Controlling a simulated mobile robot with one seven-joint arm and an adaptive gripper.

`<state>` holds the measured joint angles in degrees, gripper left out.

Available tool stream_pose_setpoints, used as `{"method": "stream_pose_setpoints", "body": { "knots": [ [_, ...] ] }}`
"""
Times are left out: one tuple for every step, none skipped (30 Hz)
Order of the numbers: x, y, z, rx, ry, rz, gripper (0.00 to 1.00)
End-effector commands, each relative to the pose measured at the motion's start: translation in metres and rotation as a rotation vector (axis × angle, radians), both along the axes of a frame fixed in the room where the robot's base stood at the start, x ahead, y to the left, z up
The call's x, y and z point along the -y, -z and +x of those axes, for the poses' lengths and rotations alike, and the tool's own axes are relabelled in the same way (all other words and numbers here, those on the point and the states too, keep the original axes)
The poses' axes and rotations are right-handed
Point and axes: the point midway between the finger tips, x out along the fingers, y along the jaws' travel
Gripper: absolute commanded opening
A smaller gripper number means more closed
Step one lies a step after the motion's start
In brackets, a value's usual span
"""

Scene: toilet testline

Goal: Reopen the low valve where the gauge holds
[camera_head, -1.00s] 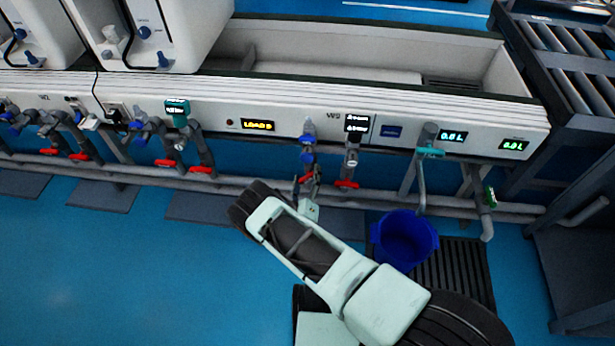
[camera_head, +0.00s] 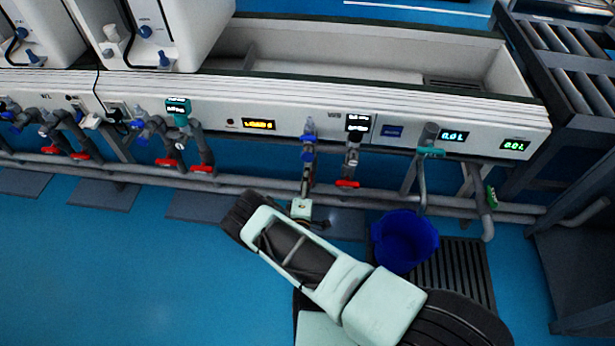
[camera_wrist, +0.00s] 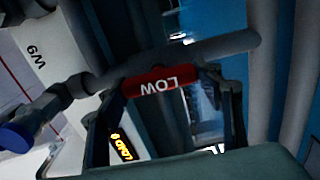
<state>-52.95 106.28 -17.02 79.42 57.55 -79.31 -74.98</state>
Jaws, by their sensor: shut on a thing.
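The red handle marked LOW (camera_wrist: 160,83) sits between my gripper's two dark fingers in the wrist view, with its lettering upside down. My gripper (camera_wrist: 168,88) is shut on it. In the head view my gripper (camera_head: 304,197) is at the lower end of the pipe with blue fittings (camera_head: 308,150), and the handle is hidden there. An amber display (camera_head: 258,124) is on the white panel left of this pipe, its text too small to read surely. A dark display with white text (camera_head: 358,123) is to the right, also unreadable.
Another red handle (camera_head: 347,184) is just right of my gripper. A blue bucket (camera_head: 404,240) stands on the floor by a dark grate (camera_head: 455,280). A grey pipe (camera_head: 250,181) runs along below the panel.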

Motion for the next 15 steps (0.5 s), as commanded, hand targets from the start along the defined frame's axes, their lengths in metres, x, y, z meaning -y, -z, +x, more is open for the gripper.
{"method": "stream_pose_setpoints", "body": {
  "knots": [
    [0.0002, -0.0011, 0.002, 0.002, 0.0, -0.009, 0.36],
    [0.0002, -0.0011, 0.002, 0.001, 0.0, -0.015, 0.36],
    [0.0003, -0.0011, 0.002, 0.001, 0.0, -0.022, 0.36],
    [0.0003, -0.0011, 0.0021, 0.001, 0.0, -0.026, 0.36],
    [0.0003, -0.0011, 0.0021, 0.001, 0.0, -0.029, 0.36],
    [0.0004, -0.0011, 0.0021, 0.001, 0.0, -0.032, 0.36],
    [0.0004, -0.0011, 0.0021, 0.001, 0.001, -0.033, 0.36],
    [0.0004, -0.0011, 0.0021, 0.001, 0.001, -0.034, 0.36],
    [0.0005, -0.0012, 0.0022, 0.001, 0.001, -0.035, 0.36],
    [0.0005, -0.0012, 0.0022, 0.001, 0.001, -0.035, 0.36],
    [0.0005, -0.0012, 0.0022, 0.002, 0.001, -0.036, 0.36],
    [0.0006, -0.0012, 0.0022, 0.002, 0.001, -0.035, 0.36],
    [0.0006, -0.0012, 0.0022, 0.002, 0.001, -0.035, 0.36],
    [0.0006, -0.0013, 0.0022, 0.002, 0.001, -0.035, 0.36],
    [0.0006, -0.0013, 0.0022, 0.002, 0.001, -0.035, 0.36]
  ]
}}
